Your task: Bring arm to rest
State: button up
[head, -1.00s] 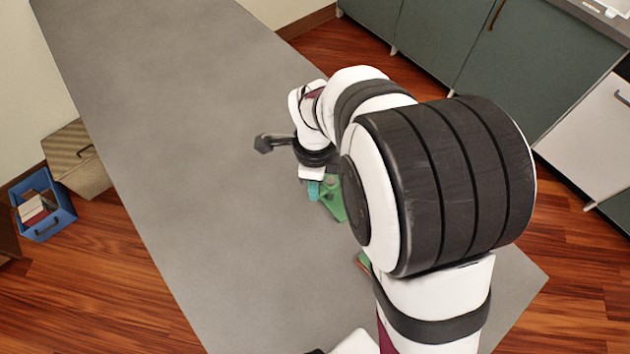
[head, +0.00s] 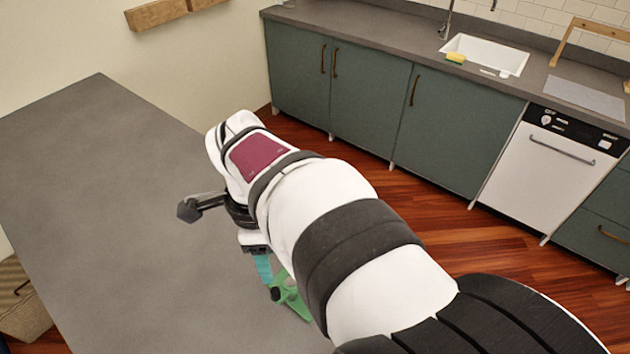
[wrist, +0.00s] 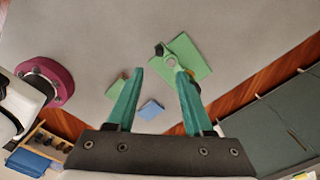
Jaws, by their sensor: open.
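My gripper (wrist: 160,73) is open in the wrist view, with nothing between its two teal fingers. In the head view only part of it (head: 263,268) shows below the wrist, above the grey table (head: 90,170); my arm covers the rest. A green flat object (wrist: 190,58) with a pale round part and a dark end lies on the table beyond the fingertips. It also shows in the head view (head: 291,298), partly hidden by my arm. I cannot tell whether the fingers touch it.
A small green piece (wrist: 113,90) and a blue piece (wrist: 151,109) lie on the table. Teal cabinets (head: 365,103), a sink (head: 484,54) and a white dishwasher (head: 540,165) stand beyond the floor. The table's left part is clear. A woven box (head: 22,308) stands at lower left.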

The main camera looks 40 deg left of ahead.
notch_tip(320, 180, up, 3)
jog(key=shift+r, duration=0.2)
jog(key=w+d+n+y, duration=0.1)
jog(key=w+d+n, duration=0.15)
jog(key=d, duration=2.25)
jog(key=s+d+f+n, duration=0.1)
jog(key=s+d+f, duration=0.1)
jog(key=s+d, duration=0.4)
jog(key=shift+s+d+f+n+y, duration=0.35)
jog(key=shift+d+f+y, duration=0.05)
jog(key=shift+d, duration=0.25)
